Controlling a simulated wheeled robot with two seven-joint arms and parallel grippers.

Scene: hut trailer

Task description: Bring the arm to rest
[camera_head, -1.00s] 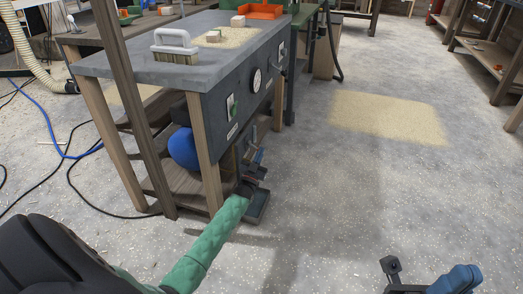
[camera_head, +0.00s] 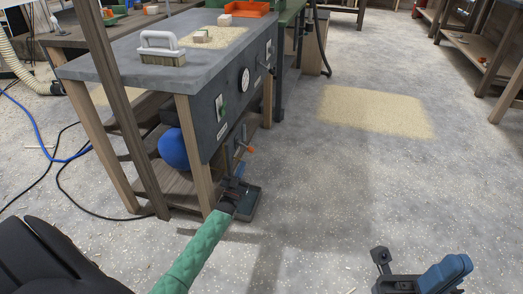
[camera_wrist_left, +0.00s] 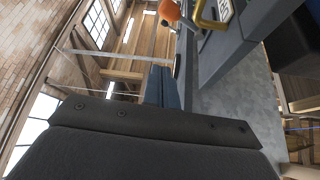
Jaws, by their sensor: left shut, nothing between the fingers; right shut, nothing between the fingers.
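My left arm enters at the lower left of the head view, with a green sleeve leading to its dark hand. The left gripper (camera_head: 240,169), with blue fingers, is low beside the front face of the grey-topped workbench (camera_head: 105,64). Its fingers are shut and empty; they also show shut in the left wrist view (camera_wrist_left: 164,88). I cannot tell whether they touch the bench. My right gripper (camera_head: 450,268) is at the lower right of the head view, blue-fingered, shut and empty, over open floor.
An orange knob-like thing (camera_wrist_left: 168,12) shows beyond the left fingers. A brush (camera_head: 161,48), wood blocks and an orange tray (camera_head: 244,8) are on the bench. A blue ball-like thing (camera_head: 173,149) is beneath it. Open floor with a sawdust patch (camera_head: 375,110) lies right.

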